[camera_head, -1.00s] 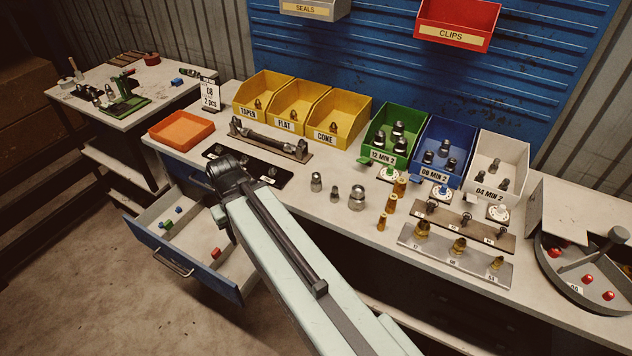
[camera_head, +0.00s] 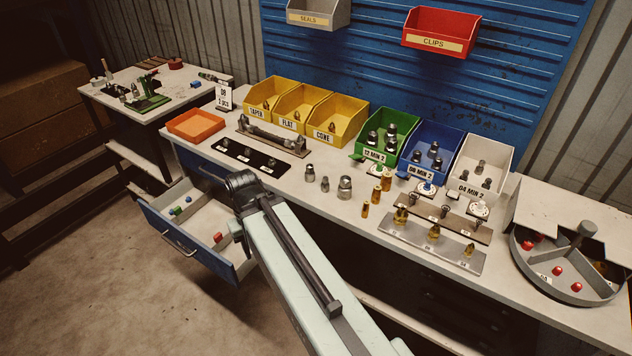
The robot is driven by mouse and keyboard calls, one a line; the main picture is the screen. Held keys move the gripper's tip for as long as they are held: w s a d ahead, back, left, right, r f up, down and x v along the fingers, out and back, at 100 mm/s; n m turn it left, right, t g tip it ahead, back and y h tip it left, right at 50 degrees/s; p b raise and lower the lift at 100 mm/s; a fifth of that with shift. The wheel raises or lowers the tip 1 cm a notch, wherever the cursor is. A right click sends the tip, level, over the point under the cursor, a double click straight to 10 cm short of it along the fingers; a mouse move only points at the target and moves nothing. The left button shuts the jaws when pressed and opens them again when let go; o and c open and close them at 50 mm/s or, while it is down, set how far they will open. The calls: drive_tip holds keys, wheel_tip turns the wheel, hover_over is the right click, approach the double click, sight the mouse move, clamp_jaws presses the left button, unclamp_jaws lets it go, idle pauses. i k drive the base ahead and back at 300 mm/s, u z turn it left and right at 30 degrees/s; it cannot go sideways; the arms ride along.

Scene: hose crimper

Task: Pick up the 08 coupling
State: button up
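The blue bin (camera_head: 420,165) labelled "08 MIN 2" stands on the bench between the green and white bins, with a few dark metal couplings (camera_head: 434,150) upright inside. Three loose metal fittings stand on the bench in front: a left one (camera_head: 310,172), a small middle one (camera_head: 325,184) and a larger right one (camera_head: 344,187). I cannot read a size on them. My arm's dark end (camera_head: 241,186) is over the bench's front edge near the open drawer, left of and apart from these fittings. Its fingertips are hidden, so its opening does not show.
A green bin (camera_head: 372,157) and a white bin (camera_head: 462,188) flank the blue one; yellow bins (camera_head: 338,134) stand left. The open drawer (camera_head: 190,256) juts out. A round tray (camera_head: 578,298) is at right.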

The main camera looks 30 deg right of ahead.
sight(309, 172)
drive_tip(key=u, duration=1.3)
drive_tip(key=i, duration=0.4)
drive_tip(key=u, duration=0.05)
